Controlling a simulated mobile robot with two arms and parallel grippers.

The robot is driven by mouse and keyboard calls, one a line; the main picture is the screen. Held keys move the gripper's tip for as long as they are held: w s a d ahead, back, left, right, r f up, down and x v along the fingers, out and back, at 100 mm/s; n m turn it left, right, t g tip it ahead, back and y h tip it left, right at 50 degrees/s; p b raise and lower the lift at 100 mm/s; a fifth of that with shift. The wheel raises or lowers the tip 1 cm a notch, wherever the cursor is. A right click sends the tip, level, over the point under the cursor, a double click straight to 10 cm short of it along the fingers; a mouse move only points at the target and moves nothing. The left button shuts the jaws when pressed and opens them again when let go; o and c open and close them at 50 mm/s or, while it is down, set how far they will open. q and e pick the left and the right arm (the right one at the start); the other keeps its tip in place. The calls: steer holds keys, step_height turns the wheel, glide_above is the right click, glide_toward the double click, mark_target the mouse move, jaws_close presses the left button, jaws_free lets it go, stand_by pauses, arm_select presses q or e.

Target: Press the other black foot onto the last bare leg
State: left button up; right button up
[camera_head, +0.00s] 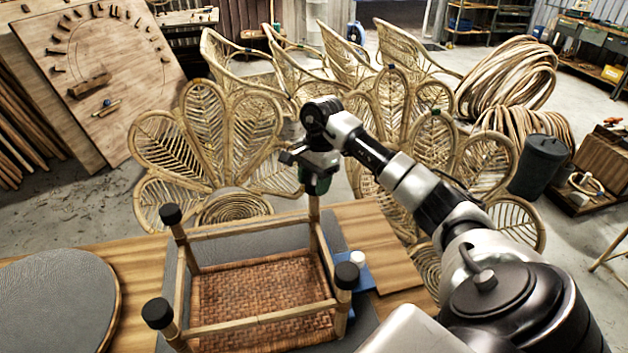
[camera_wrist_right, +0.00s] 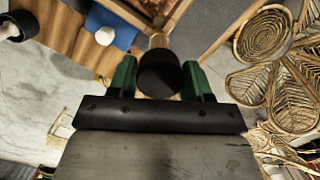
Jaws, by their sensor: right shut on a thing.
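A rattan stool with a woven seat (camera_head: 265,290) stands upside down on the table, legs pointing up. Three legs carry black feet: back left (camera_head: 171,214), front left (camera_head: 157,313) and front right (camera_head: 347,275). My right gripper (camera_head: 314,182) is over the top of the back right leg (camera_head: 314,215). In the right wrist view its green fingers (camera_wrist_right: 160,76) are shut on a black foot (camera_wrist_right: 161,82), with the leg (camera_wrist_right: 158,42) in line behind it. The foot hides the leg's end, so I cannot tell how far it is seated. My left gripper is not in view.
A white round item (camera_head: 358,257) sits by a blue piece (camera_head: 361,285) right of the stool. A grey round panel (camera_head: 55,300) lies at the left. Rattan chairs (camera_head: 205,150) stand close behind the table. My right arm crosses the right side.

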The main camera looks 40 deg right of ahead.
steer(key=shift+f+b, duration=0.8)
steer(key=shift+f, duration=0.25)
stand_by(0.6)
steer(key=o, duration=1)
steer(key=r, duration=0.3)
steer(key=d+r+b, duration=0.1)
steer(key=r, duration=0.5)
steer(key=shift+d+r, duration=0.15)
steer(key=shift+r, duration=0.05)
steer(key=shift+d+r, duration=0.15)
steer(key=shift+r, duration=0.5)
